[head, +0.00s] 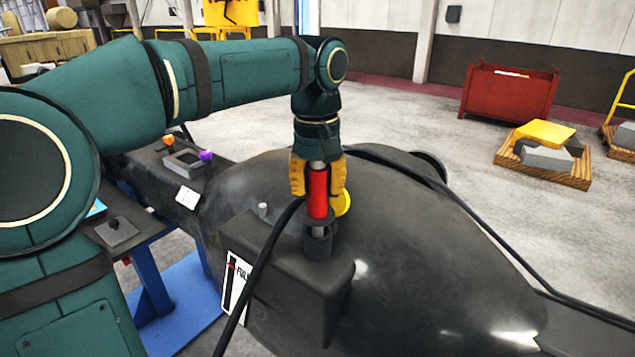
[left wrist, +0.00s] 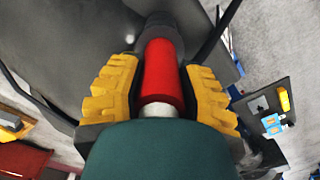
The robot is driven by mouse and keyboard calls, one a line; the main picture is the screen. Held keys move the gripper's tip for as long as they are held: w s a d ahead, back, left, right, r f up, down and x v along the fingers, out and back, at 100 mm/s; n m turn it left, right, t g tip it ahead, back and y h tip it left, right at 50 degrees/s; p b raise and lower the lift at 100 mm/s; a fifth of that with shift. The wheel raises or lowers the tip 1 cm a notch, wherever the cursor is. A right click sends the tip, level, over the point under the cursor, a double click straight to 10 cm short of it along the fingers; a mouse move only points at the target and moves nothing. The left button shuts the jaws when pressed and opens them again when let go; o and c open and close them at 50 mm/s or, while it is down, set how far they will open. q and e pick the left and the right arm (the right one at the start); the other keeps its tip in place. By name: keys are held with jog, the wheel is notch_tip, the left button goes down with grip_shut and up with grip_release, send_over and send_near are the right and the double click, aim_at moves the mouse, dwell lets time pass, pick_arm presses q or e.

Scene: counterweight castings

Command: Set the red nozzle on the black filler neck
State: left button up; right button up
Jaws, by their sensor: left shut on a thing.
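The red nozzle (head: 318,192) is upright between the yellow fingers of my left gripper (head: 318,178). My left gripper is shut on it. In the left wrist view the nozzle (left wrist: 161,72) lies between the two fingers (left wrist: 160,95). The black filler neck (head: 317,243) stands on a dark block of the large black casting, right below the nozzle. The nozzle's lower end is at the neck's top. A pale strip of the nozzle's tip shows between its dark collar and the neck; I cannot tell how deep it sits. My right gripper is not in view.
A black hose (head: 262,262) crosses in front of the casting (head: 420,270). A side table with small parts stands at left. A red bin (head: 508,95) and a pallet (head: 543,168) stand on the open floor behind.

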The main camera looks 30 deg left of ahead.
aim_at(317, 200)
pick_arm(q)
jog(key=shift+f+b, duration=1)
jog(key=shift+f, duration=0.55)
jog(key=o, duration=0.9)
jog(key=shift+o, duration=0.2)
notch_tip(317, 200, up, 12)
jog(key=shift+s+r, duration=0.1)
